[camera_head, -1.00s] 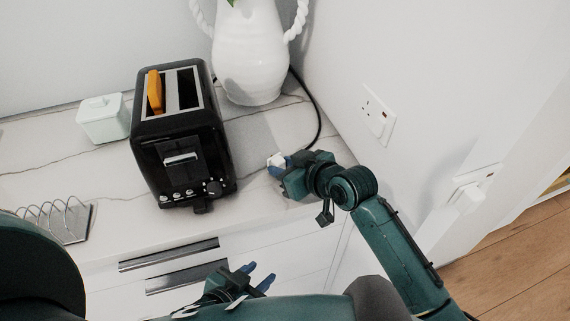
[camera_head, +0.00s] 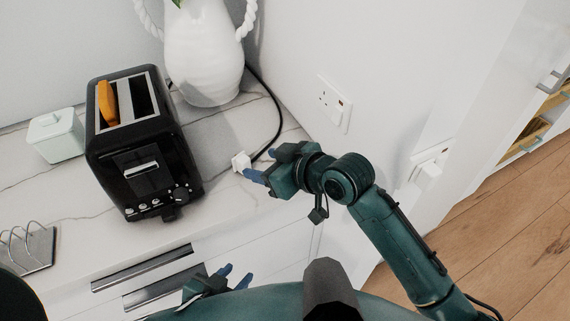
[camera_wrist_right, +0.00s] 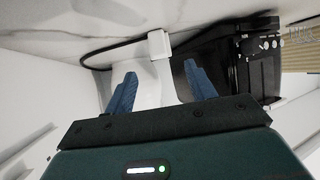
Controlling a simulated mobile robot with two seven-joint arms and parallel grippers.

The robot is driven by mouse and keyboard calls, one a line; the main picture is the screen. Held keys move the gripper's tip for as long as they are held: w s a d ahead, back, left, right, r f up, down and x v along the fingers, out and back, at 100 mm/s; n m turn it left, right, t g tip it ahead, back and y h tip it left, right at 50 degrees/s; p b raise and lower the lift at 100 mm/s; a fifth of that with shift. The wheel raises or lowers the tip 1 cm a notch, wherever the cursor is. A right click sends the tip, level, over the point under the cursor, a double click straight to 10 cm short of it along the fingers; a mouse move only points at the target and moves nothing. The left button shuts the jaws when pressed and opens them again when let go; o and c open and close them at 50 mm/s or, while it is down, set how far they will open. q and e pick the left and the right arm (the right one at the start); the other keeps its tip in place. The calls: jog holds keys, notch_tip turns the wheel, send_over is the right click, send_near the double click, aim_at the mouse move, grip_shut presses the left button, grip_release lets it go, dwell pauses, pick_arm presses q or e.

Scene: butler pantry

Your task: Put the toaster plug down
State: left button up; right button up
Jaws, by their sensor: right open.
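The white toaster plug (camera_head: 241,161) rests on the marble counter (camera_head: 222,188) to the right of the black toaster (camera_head: 150,178). Its black cord (camera_head: 276,104) runs back behind the white vase. My right gripper (camera_head: 262,165) is open, just right of the plug and apart from it. In the right wrist view the plug (camera_wrist_right: 159,43) lies beyond the spread blue fingertips (camera_wrist_right: 160,70), with nothing between them. My left gripper (camera_head: 236,275) is open and empty, low in front of the drawers.
A white vase (camera_head: 204,62) stands behind the toaster. A pale lidded box (camera_head: 57,138) and a wire toast rack (camera_head: 28,248) are at the left. A wall socket (camera_head: 333,104) is on the right wall, with another socket (camera_head: 432,163) nearer. Drawer handles (camera_head: 142,268) are below the counter.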

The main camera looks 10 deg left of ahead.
jog(key=v, duration=0.6)
jog(key=s+d+f+m+t+h, duration=0.2)
jog(key=s+d+f, duration=0.4)
jog(key=d+f, duration=0.3)
jog(key=s+d+f+m+t+h, duration=0.1)
jog(key=s+d+f+m+h, duration=0.3)
jog(key=d+f, duration=0.6)
jog(key=s+f+m, duration=0.2)
jog(key=s, duration=0.1)
jog(key=shift+t+h, duration=0.4)
jog(key=shift+s+f, duration=0.1)
jog(key=shift+f, duration=0.05)
